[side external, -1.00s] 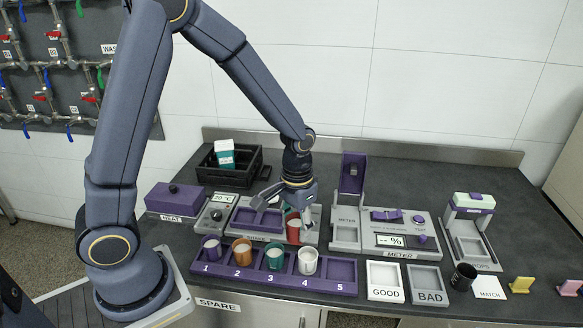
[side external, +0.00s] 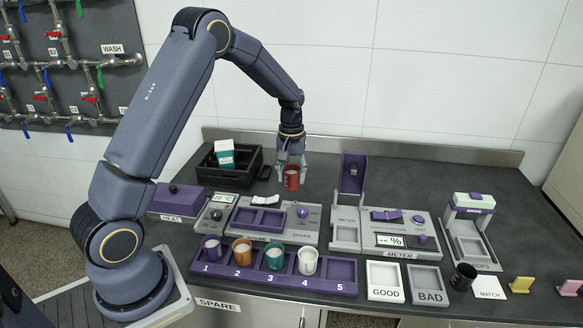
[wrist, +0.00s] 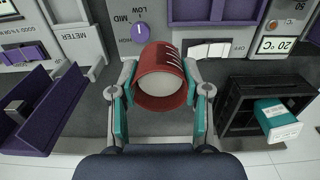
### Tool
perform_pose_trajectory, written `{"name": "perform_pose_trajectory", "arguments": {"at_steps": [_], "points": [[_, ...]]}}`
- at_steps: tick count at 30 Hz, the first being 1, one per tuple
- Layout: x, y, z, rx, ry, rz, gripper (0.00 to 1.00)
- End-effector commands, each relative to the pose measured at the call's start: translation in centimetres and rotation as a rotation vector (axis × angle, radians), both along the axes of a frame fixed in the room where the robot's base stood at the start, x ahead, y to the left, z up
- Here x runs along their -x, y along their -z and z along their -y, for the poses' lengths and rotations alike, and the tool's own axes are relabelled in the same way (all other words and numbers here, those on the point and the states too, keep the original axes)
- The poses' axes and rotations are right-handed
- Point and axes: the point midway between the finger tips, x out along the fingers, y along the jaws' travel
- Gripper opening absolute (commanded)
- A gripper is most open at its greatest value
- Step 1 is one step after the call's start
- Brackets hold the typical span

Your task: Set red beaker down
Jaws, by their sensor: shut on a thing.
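The red beaker (side external: 291,178) is held in my gripper (side external: 291,165) above the back of the counter, behind the shaker unit (side external: 262,219) and right of the black crate. In the wrist view the red beaker (wrist: 161,80) sits between the two teal-padded fingers of my gripper (wrist: 161,100), which are shut on its sides. White marks show on its wall and pale contents show inside. The gap between the beaker and the counter is hard to judge.
A black crate (side external: 258,178) holding a teal-and-white carton (side external: 225,155) stands left of the beaker. The purple rack (side external: 335,288) at the front holds several beakers; slot 5 is empty. The meter stand (side external: 345,235) is to the right. Dark counter (side external: 320,185) around the beaker is clear.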

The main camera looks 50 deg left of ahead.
Motion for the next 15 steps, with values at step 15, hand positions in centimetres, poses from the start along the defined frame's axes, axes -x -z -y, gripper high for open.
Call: {"name": "perform_pose_trajectory", "arguments": {"at_steps": [15], "points": [[-9.8, 6.5, -3.2, 0.003, -0.008, -0.008, 0.12]]}}
